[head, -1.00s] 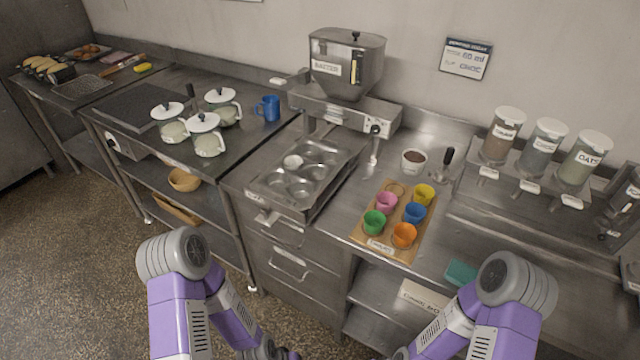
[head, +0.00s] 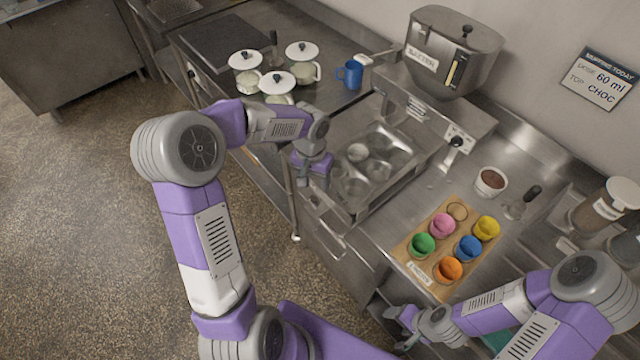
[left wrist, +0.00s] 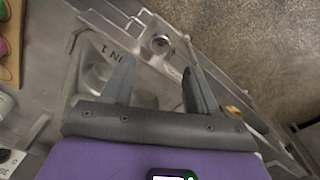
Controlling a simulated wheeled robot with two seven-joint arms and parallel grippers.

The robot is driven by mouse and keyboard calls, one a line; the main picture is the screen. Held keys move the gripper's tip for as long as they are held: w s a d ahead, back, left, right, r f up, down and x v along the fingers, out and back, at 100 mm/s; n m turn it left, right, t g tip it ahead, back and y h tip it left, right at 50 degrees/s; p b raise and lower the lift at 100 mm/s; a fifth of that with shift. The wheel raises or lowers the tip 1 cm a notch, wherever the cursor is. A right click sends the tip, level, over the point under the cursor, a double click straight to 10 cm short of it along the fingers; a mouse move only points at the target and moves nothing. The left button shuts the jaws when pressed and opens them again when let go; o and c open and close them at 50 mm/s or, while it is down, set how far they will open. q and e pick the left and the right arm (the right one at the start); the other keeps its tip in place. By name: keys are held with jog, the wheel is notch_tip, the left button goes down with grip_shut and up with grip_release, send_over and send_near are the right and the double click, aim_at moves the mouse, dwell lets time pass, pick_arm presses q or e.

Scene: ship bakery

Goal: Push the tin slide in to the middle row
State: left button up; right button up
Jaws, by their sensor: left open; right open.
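The metal tin slide (head: 402,172) lies on the counter below and in front of the batter dispenser (head: 452,55). My left gripper (head: 318,180) is open and empty at the slide's front left edge, pointing down. In the left wrist view, its two fingers (left wrist: 159,88) are apart over the slide's labelled front edge (left wrist: 118,52), with cups partly behind them. Whether they touch it I cannot tell. My right gripper (head: 398,328) is open and empty, low in front of the counter.
A wooden board (head: 412,252) with several coloured cups is right of the slide. White-lidded jars (head: 276,84) and a blue mug (head: 350,74) stand to the left. A bowl of dark contents (head: 491,181) is at right. The dispenser overhangs the slide's back.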

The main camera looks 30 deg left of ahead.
aim_at(315, 198)
pick_arm(q)
jog(key=f, duration=0.6)
jog(key=shift+s+d+f, duration=0.2)
jog(key=shift+s+f, duration=0.1)
jog(key=shift+s, duration=0.2)
grip_shut()
